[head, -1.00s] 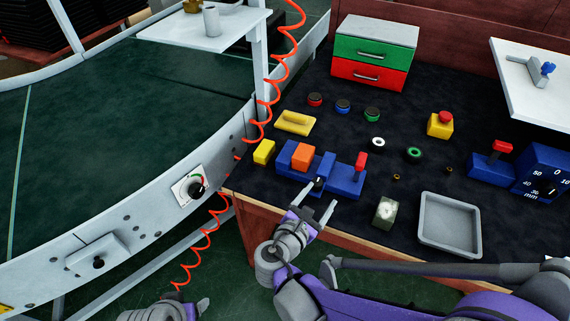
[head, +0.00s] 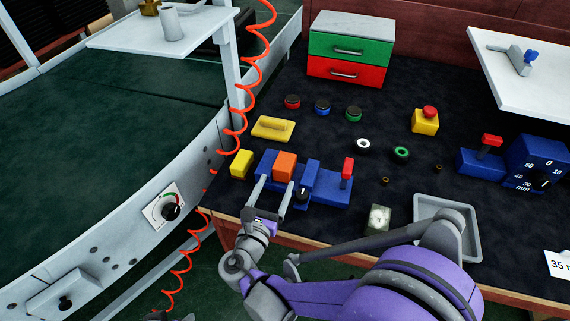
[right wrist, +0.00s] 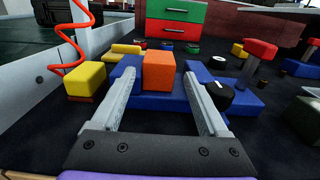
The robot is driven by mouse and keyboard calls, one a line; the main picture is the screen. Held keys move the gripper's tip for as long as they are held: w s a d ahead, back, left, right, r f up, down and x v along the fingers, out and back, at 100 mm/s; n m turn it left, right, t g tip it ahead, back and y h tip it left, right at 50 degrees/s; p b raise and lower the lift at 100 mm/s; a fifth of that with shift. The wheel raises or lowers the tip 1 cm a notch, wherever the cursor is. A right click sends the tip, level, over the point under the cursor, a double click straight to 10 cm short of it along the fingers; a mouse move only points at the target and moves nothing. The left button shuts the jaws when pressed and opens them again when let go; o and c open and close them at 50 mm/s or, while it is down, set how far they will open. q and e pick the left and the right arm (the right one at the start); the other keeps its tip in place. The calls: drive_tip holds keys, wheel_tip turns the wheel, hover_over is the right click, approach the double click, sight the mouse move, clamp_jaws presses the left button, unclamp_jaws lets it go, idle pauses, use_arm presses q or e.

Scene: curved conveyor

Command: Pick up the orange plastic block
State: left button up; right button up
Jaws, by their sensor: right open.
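The orange plastic block (head: 285,165) sits in a blue vise-like fixture (head: 329,189) on the dark worktop, between its raised blue parts. In the right wrist view the orange block (right wrist: 158,72) stands upright, centred between my fingers. My right gripper (head: 276,183) is open and empty, its two fingers pointing at the block from the front edge side. In the right wrist view my right gripper (right wrist: 160,72) has its fingertips on either side of the block, with gaps showing; whether they reach alongside it I cannot tell. My left gripper is not clearly in view.
A yellow block (head: 241,163) stands left of the fixture, with a yellow handled piece (head: 273,127) behind. A black knob (right wrist: 219,96) and red-topped lever (head: 347,169) are to the right. A grey tray (head: 474,241) and the conveyor (head: 90,150) flank the area.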

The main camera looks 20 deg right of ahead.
sight(285, 161)
drive_tip(key=x, duration=0.8)
drive_tip(key=shift+w+d+b, duration=0.15)
drive_tip(key=shift+w+b, duration=0.15)
drive_tip(key=shift+b, duration=0.1)
drive_tip(key=shift+r, duration=0.1)
drive_tip(key=c, duration=1.2)
